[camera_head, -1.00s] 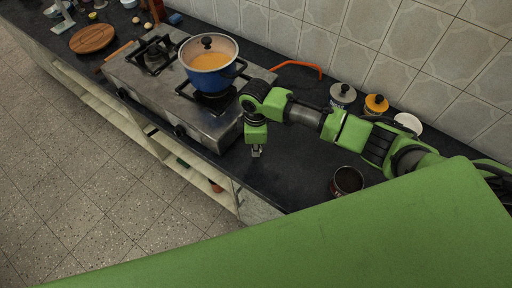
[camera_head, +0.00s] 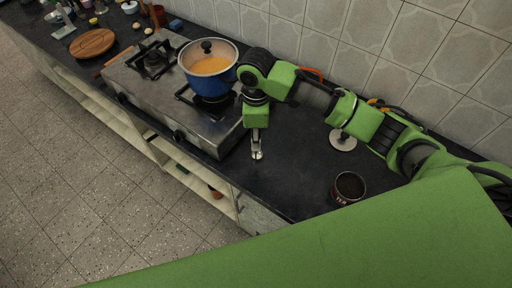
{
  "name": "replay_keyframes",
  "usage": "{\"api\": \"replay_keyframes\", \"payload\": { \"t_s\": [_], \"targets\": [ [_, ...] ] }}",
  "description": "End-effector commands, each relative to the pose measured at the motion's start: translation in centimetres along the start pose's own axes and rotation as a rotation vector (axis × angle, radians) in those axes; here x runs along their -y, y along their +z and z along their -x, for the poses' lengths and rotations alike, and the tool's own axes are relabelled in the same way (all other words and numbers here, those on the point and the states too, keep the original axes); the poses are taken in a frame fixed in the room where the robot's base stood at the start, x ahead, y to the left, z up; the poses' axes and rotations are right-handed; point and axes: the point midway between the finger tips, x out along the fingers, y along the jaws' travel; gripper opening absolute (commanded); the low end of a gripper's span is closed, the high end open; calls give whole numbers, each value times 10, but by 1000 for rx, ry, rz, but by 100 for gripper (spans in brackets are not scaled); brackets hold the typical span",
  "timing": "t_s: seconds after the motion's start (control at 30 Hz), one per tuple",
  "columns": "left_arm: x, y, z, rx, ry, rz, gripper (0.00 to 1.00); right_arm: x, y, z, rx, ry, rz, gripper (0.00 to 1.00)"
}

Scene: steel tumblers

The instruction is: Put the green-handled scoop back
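I cannot make out a green-handled scoop in this view. My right arm comes in from the right, and its gripper (camera_head: 257,152) points down over the dark counter, just right of the stove. Its silver fingers look close together, but they are too small to tell whether they are shut or hold something. An open dark-red tin (camera_head: 348,187) with dark contents stands on the counter to the right of the gripper. A round grey lid-like piece with a knob (camera_head: 343,141) shows just below my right forearm. My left gripper is not in view.
A blue pot (camera_head: 209,76) with orange contents sits on the steel stove (camera_head: 190,124). A round wooden board (camera_head: 92,43) and small items are at the far left. My arm partly hides things along the tiled wall. The counter between gripper and tin is clear.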

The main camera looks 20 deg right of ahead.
Motion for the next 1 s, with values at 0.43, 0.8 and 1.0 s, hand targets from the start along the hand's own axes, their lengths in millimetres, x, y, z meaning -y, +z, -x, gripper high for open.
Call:
{"api": "replay_keyframes", "payload": {
  "t_s": [0.43, 0.8, 1.0],
  "targets": [
    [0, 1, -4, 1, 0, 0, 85, 0, 0, 28, 1, -1, -1, 24],
    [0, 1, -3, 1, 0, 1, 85, 0, 0, 28, 0, -1, -1, 24],
    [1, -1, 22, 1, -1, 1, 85, 0, 0, 53, 0, 0, -1, 24]
  ]
}}
